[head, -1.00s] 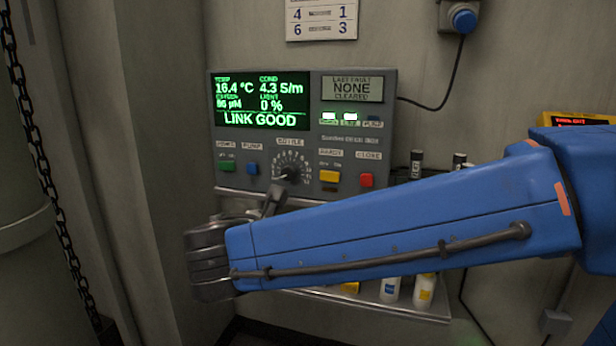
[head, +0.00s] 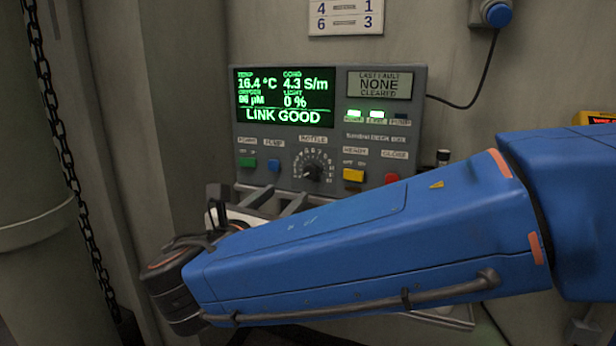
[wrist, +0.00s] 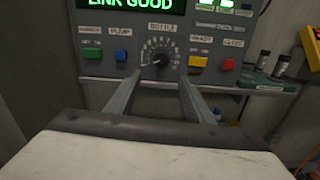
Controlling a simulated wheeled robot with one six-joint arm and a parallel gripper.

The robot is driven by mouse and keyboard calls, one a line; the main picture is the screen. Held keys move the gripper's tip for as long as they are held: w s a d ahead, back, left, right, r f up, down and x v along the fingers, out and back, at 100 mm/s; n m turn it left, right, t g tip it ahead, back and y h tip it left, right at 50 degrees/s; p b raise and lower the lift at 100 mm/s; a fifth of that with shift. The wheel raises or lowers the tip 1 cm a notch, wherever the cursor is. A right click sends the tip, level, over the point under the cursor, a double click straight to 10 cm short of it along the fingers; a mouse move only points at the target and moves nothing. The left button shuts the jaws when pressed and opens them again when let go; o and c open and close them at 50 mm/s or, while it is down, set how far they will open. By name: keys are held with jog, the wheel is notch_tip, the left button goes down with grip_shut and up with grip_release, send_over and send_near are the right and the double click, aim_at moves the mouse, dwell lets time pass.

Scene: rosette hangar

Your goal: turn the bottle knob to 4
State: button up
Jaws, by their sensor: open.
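The bottle knob (head: 311,172) is a dark round knob with a numbered dial around its upper side, on the grey deck box panel (head: 410,140) under the label BOTTLE. It also shows in the wrist view (wrist: 161,60), centred between and beyond my fingers. Its pointer setting is too small to read. My gripper (head: 283,198) is open and empty, just below and to the left of the knob in the head view. In the wrist view my two fingers (wrist: 158,85) reach toward the panel, either side of the knob, apparently short of it.
Green (head: 247,163), blue (head: 274,166), yellow (head: 353,175) and red (head: 391,179) buttons flank the knob. The green screen (head: 284,97) reads LINK GOOD. Dark vials (wrist: 282,65) stand on a shelf at right in the wrist view. A chain (head: 70,170) hangs at left.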

aim_at(309, 173)
jog(key=x, duration=1.3)
jog(key=shift+w, duration=0.3)
jog(key=c, duration=1)
jog(key=shift+c, duration=0.2)
